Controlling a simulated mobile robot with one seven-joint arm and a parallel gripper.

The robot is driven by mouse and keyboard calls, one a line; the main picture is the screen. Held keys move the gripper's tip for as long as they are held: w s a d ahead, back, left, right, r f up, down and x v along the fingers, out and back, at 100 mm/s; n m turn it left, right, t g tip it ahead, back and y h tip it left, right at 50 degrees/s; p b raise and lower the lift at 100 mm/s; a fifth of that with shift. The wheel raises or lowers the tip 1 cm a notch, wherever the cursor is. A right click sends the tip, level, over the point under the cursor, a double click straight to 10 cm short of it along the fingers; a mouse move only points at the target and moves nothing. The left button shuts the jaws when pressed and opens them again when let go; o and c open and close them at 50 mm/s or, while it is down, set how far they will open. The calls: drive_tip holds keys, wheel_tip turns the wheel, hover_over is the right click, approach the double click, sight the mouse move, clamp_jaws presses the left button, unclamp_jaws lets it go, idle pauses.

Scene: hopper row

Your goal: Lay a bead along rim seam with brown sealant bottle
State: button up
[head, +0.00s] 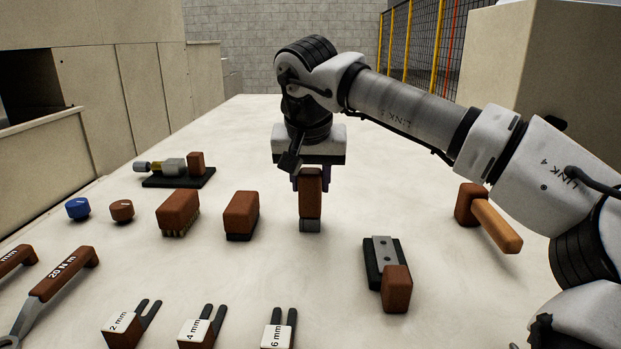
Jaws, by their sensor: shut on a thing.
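My gripper (310,178) points down over the middle of the table and is shut on an upright brown block-like thing with a grey lower end (311,196). Its grey end is at or just above the tabletop; I cannot tell if it touches. I cannot tell whether this is the brown sealant bottle; no nozzle shows. No rim seam can be made out in this view.
On the white table (262,285) stand a brown wire brush (178,211), a brown block with dark base (241,213), a scraper-like tool (396,287) and a mallet (497,228). Blue (78,208) and brown (121,210) knobs lie left; gauges (201,328) in front. The far tabletop is clear.

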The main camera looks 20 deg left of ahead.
drive_tip(key=shift+r, duration=0.1)
drive_tip(key=shift+r, duration=2.9)
